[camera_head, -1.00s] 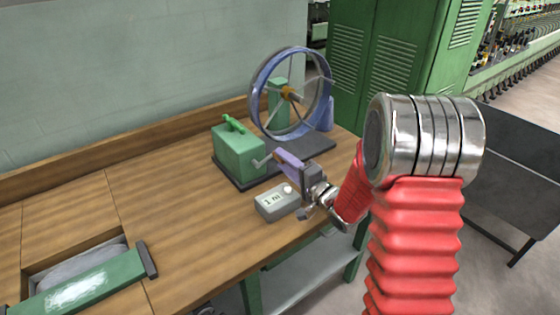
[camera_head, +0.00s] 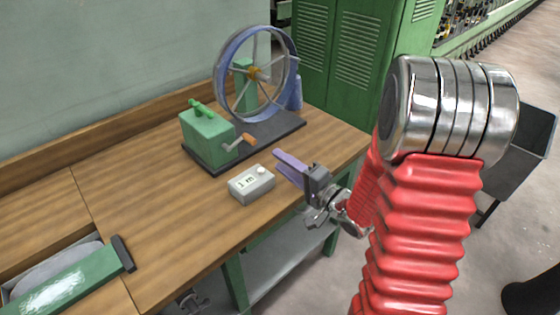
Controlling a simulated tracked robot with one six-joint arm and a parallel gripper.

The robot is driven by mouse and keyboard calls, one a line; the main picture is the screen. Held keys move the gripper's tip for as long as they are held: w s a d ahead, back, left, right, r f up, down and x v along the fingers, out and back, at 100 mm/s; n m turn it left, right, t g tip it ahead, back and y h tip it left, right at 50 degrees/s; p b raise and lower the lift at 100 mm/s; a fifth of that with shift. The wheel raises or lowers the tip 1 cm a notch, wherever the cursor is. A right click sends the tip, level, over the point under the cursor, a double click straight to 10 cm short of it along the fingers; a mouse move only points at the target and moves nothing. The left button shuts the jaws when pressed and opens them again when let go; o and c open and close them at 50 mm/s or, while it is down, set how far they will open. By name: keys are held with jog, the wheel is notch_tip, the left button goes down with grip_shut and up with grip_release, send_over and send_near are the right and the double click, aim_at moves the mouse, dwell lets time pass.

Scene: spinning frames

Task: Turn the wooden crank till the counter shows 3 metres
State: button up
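The wooden crank handle (camera_head: 249,139) sticks out at the end of a metal arm on the right side of the green gear box (camera_head: 207,137). Nothing holds it. The counter (camera_head: 252,185) is a pale grey box with a round white knob, lying on the table in front; its display reads 1 m. My gripper (camera_head: 277,160), with purple fingers, is to the right of the crank and above the table's right front part, apart from the handle. Its fingers look parted, with nothing between them. The spoked blue wheel (camera_head: 227,78) stands behind the gear box.
The wooden table (camera_head: 150,200) has clear room left of the counter. A dark base plate (camera_head: 290,125) carries the wheel. A green bar (camera_head: 70,280) lies at the lower left. Green cabinets (camera_head: 345,60) stand behind, and a dark bin (camera_head: 525,140) is at the right.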

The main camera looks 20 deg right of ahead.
jog(key=shift+c, duration=0.2)
jog(key=shift+w, duration=0.15)
jog(key=c, duration=0.3)
jog(key=shift+w+d+r+n+g+h, duration=0.2)
jog(key=shift+w+r+n+h, duration=0.15)
jog(key=shift+h, duration=0.2)
jog(key=shift+w+d+r+n+g+h, duration=0.2)
jog(key=shift+w+n+h, duration=0.1)
jog(key=shift+n+h, duration=0.2)
jog(key=c, duration=0.5)
jog(key=d+r+h, duration=0.1)
jog(key=r+n+g+h, duration=0.1)
jog(key=h, duration=0.1)
jog(key=d+r+n+h, duration=0.1)
jog(key=h, duration=0.1)
jog(key=shift+s+d+r+g, duration=0.2)
jog(key=shift+s+d+g, duration=0.1)
jog(key=shift+s+g, duration=0.1)
grip_shut()
jog(key=s+a+r+n+g, duration=0.2)
jog(key=s+a+n+g, duration=0.1)
jog(key=s, duration=1)
jog(key=s+a+r+n+g, duration=0.2)
jog(key=s+a+n+g, duration=0.2)
jog(key=s, duration=0.8)
jog(key=shift+s+a+g, duration=0.35)
jog(key=shift+a+g, duration=0.25)
jog(key=shift+a, duration=0.5)
jog(key=shift+n+h, duration=0.25)
jog(key=shift+a, duration=0.1)
